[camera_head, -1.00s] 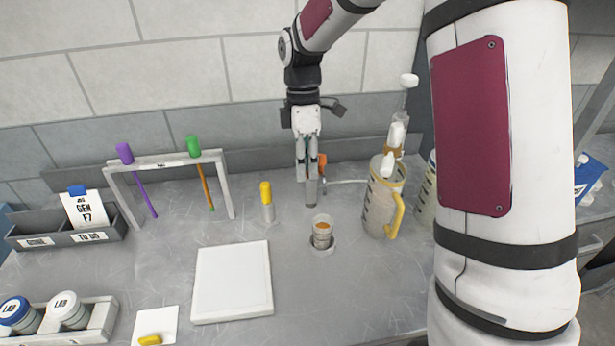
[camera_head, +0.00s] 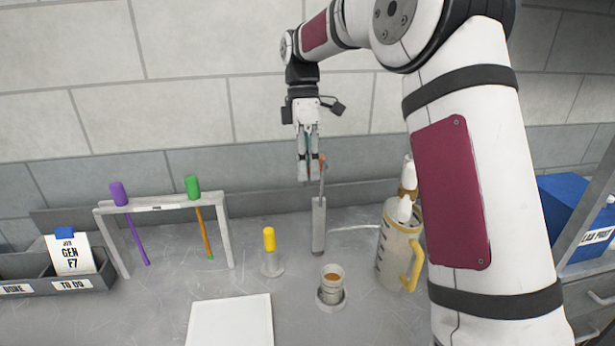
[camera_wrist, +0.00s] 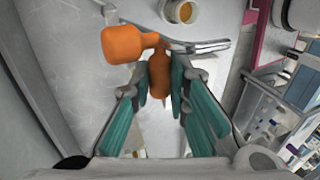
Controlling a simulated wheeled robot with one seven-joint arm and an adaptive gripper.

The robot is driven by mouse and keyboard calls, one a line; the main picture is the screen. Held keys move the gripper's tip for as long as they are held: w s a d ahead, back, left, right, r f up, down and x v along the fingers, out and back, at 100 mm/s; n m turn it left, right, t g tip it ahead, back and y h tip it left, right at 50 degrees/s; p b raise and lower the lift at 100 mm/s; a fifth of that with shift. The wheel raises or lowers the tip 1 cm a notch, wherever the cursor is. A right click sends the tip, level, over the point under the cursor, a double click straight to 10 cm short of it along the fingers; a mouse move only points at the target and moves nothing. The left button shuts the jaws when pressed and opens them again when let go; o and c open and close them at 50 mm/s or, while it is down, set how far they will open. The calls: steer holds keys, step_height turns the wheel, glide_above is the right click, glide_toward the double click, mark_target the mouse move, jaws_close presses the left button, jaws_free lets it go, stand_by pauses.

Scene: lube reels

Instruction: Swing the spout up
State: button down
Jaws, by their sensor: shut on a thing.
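My gripper (camera_head: 307,172) is shut on an orange grip (camera_wrist: 158,72), which sits between the teal finger pads in the wrist view. A second orange knob (camera_wrist: 120,45) lies just left of it, and a metal tube (camera_wrist: 208,46) runs to the right; I cannot tell for sure which part is the spout. In the head view an orange end (camera_head: 322,157) shows beside my fingers, on a thin rod above a grey upright post (camera_head: 319,228). A small cup with amber contents (camera_head: 333,278) stands in front of the post and shows in the wrist view (camera_wrist: 180,11).
A jug (camera_head: 394,245) with a yellow handle stands right of the post. A yellow-topped piece (camera_head: 269,240) and a rack (camera_head: 165,203) with purple and green tools are left. A white board (camera_head: 231,322) lies in front. A dark tray (camera_head: 88,277) is far left.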

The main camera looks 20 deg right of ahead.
steer(key=shift+w+d+f+b, duration=0.1)
steer(key=shift+w+d+b, duration=0.1)
steer(key=shift+w, duration=0.25)
steer(key=shift+w+d+b, duration=0.1)
steer(key=shift+w+b, duration=0.05)
steer(key=shift+w, duration=0.3)
steer(key=c, duration=1.5)
jaws_free()
steer(key=shift+w, duration=0.25)
steer(key=shift+c, duration=0.2)
steer(key=v, duration=0.7)
steer(key=shift+r, duration=0.35)
steer(key=shift+s+a, duration=0.1)
